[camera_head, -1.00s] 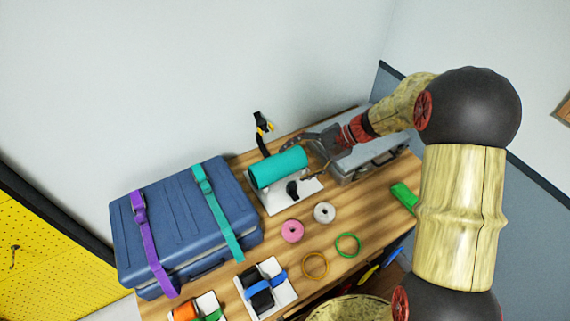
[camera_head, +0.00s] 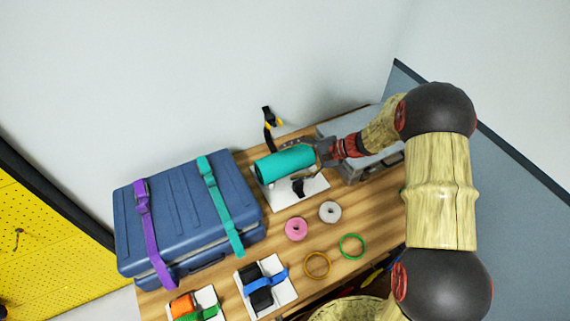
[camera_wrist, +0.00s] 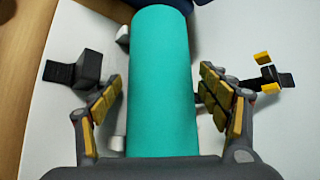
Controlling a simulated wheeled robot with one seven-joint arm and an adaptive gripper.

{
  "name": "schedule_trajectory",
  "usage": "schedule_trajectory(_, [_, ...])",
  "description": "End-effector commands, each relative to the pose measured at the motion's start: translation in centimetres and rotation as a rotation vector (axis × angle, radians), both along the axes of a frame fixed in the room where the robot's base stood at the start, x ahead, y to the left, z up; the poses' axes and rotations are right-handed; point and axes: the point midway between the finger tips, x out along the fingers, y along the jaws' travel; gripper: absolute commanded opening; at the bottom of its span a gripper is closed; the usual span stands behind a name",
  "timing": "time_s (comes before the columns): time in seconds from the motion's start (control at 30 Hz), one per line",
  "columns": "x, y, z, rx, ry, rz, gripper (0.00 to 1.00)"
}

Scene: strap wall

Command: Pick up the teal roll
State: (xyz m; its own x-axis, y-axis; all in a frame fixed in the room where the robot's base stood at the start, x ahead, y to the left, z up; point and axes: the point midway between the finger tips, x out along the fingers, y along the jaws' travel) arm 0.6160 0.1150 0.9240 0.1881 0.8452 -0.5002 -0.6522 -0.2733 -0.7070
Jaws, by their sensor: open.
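The teal roll (camera_head: 284,164) lies on a white board (camera_head: 303,197) at the back middle of the wooden table. In the wrist view the teal roll (camera_wrist: 162,85) runs lengthwise between the two open fingers. My gripper (camera_head: 314,153) is at the roll's right end, with its fingers on either side. In the wrist view my gripper (camera_wrist: 163,96) shows a gap between the left finger and the roll; the right finger is closer, and I cannot tell if it touches. A black strap with a buckle (camera_wrist: 77,70) lies on the left of the roll.
A blue suitcase (camera_head: 180,223) with purple and teal straps stands left of the roll. A grey case (camera_head: 363,160) is behind my arm. A pink roll (camera_head: 296,229), a white roll (camera_head: 330,212), a green ring (camera_head: 352,246) and an orange ring (camera_head: 317,265) lie in front.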

Motion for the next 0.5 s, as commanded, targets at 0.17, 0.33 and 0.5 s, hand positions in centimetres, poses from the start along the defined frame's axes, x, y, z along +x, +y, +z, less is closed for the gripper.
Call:
schedule_trajectory(0.17, [0.24,1.08,-0.67,0.000,0.000,0.000,0.76])
schedule_trajectory(0.33, [0.24,1.03,-0.60,0.000,0.000,0.000,0.75])
schedule_trajectory(0.5, [0.23,1.02,-0.61,0.000,0.000,0.000,0.66])
